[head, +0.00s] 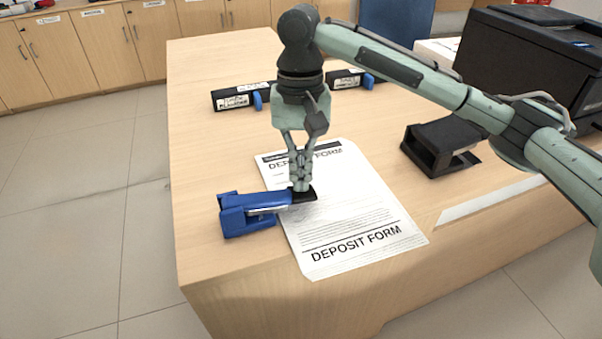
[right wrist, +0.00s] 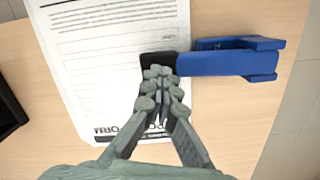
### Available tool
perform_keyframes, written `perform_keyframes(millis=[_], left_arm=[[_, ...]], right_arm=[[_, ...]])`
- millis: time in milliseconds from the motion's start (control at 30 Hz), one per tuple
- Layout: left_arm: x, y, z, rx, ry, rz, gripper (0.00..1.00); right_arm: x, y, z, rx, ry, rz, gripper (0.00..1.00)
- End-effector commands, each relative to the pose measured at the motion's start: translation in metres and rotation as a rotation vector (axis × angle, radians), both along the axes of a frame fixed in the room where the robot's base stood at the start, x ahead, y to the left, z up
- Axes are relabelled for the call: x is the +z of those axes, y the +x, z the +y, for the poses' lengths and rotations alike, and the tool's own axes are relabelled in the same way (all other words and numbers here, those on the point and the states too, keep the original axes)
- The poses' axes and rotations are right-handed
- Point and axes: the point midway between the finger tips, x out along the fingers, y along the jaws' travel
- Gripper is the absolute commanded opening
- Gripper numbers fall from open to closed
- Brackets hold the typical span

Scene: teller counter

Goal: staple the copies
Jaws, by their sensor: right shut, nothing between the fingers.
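A blue stapler (head: 247,212) lies at the left edge of the deposit form copies (head: 345,235) on the wooden counter. Its black front end reaches over the paper's left margin. My right gripper (head: 301,187) points straight down with its fingers shut, at the stapler's black end; it seems to touch the top, with nothing held between the fingers. In the right wrist view the shut fingertips (right wrist: 158,72) lie at the black end of the blue stapler (right wrist: 225,62), and the paper (right wrist: 95,60) lies beneath. My left gripper is not in view.
Two black stamps or holders with labels and blue tabs (head: 238,98) stand at the back of the counter (head: 205,150). A black stand (head: 440,145) and a large black printer (head: 530,60) are at the right. The counter's left side is clear.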

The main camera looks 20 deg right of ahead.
Motion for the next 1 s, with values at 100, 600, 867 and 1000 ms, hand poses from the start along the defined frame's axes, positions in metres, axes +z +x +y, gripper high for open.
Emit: perform_keyframes(millis=[100,600,867,1000], left_arm=[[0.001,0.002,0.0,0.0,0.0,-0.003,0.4],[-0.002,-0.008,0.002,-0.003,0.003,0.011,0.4],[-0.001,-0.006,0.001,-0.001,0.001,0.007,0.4],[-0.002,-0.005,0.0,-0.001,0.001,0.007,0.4]], right_arm=[[0.005,0.015,-0.005,-0.006,0.0,-0.002,0.0],[0.013,0.029,-0.008,-0.003,0.0,-0.004,0.0],[0.056,0.034,-0.01,-0.004,-0.002,-0.009,0.0],[0.087,0.037,-0.011,-0.005,-0.002,-0.01,0.0]])
